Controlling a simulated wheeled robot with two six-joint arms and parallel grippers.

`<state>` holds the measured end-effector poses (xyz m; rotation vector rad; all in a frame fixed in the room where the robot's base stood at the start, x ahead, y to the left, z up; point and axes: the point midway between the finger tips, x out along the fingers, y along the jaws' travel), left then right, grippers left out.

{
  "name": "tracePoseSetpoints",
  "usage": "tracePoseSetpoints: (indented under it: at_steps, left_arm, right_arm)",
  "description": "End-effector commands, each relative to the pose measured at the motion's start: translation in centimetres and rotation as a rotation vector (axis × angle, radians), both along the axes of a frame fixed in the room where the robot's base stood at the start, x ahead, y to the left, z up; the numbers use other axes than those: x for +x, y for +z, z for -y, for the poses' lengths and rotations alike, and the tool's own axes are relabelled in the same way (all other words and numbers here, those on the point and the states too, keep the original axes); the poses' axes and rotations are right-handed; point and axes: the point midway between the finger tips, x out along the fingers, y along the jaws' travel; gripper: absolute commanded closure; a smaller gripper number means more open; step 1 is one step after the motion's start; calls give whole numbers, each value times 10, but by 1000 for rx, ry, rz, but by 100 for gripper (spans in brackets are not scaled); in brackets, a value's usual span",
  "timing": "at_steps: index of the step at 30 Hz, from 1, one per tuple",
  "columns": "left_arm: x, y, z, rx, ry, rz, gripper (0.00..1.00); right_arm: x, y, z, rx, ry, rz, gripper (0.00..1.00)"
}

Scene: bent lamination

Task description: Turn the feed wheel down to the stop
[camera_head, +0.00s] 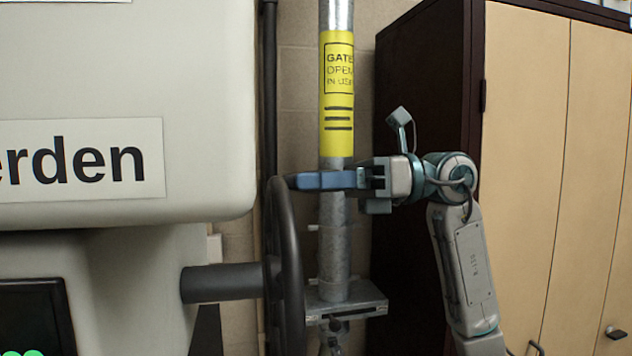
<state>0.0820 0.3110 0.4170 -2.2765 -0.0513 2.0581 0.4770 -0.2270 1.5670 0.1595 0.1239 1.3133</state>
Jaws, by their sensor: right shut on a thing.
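The feed wheel (289,275) is a dark wheel seen nearly edge-on, on a thick grey shaft (222,283) that comes out of the light grey machine (120,100). My right gripper (290,182) reaches in from the right, its blue fingers level at the top of the wheel's rim. It is shut on the rim there. The near finger covers part of the grip. My left gripper is not in view.
A galvanised post (333,235) with a yellow sign (337,95) stands behind my right gripper, on a metal bracket (345,303). A wooden cabinet (550,160) with a dark side stands at the right. A dark screen (35,318) is at the lower left.

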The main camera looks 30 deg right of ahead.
Motion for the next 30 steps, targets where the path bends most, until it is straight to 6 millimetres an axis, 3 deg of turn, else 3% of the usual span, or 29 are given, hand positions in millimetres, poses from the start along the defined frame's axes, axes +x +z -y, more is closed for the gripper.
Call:
tracePoseSetpoints:
  at_steps: [11,30]
  left_arm:
    - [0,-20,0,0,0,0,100]
    - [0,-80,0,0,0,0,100]
  right_arm:
    - [-22,-2,-5,-46,-1,182,100]
    - [-86,-29,-22,-198,0,763,100]
